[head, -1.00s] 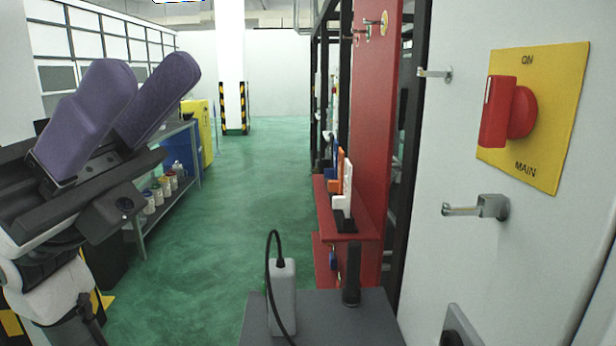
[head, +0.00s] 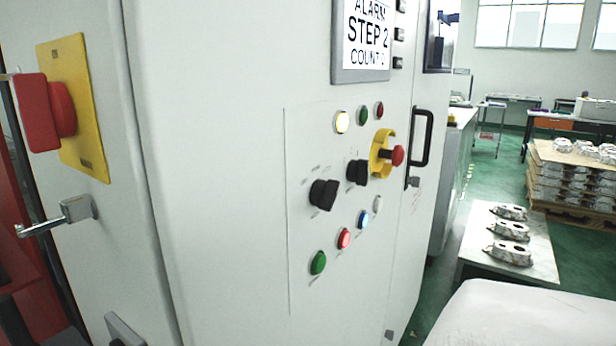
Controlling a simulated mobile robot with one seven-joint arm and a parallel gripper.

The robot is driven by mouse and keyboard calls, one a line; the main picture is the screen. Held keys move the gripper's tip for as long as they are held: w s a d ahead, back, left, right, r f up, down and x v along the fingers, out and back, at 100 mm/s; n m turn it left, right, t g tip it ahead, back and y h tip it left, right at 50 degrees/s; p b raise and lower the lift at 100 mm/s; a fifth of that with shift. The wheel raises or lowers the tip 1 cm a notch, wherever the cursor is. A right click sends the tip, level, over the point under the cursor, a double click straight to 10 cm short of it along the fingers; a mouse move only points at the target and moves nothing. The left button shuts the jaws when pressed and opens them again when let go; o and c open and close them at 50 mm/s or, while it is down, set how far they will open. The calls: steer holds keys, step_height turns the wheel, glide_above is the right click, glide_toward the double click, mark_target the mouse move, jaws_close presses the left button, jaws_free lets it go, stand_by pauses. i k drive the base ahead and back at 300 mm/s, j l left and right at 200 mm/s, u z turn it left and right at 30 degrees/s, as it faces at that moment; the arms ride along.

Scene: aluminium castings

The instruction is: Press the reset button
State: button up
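The control panel (head: 300,235) is on the front of a light grey cabinet. Its lower row has a green button (head: 318,262), a red button (head: 344,238), a lit blue button (head: 363,219) and a white button (head: 377,204). The labels are too small to read, so I cannot tell which one is marked reset. Above them are two black knobs (head: 323,194) and a red emergency stop (head: 398,155) in a yellow collar. A display (head: 366,35) reads ALARM, STEP 2, with a COUNT line. My gripper is not in view.
A black door handle (head: 420,137) stands out right of the panel. Castings (head: 508,230) lie on a low table at right; green floor shows around it.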

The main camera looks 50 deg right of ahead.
mark_target(364, 218)
steer(key=k+l+z, duration=0.15)
steer(key=l+z, duration=0.25)
steer(key=l, duration=0.2)
steer(key=l+z, duration=0.45)
steer(key=l, duration=0.15)
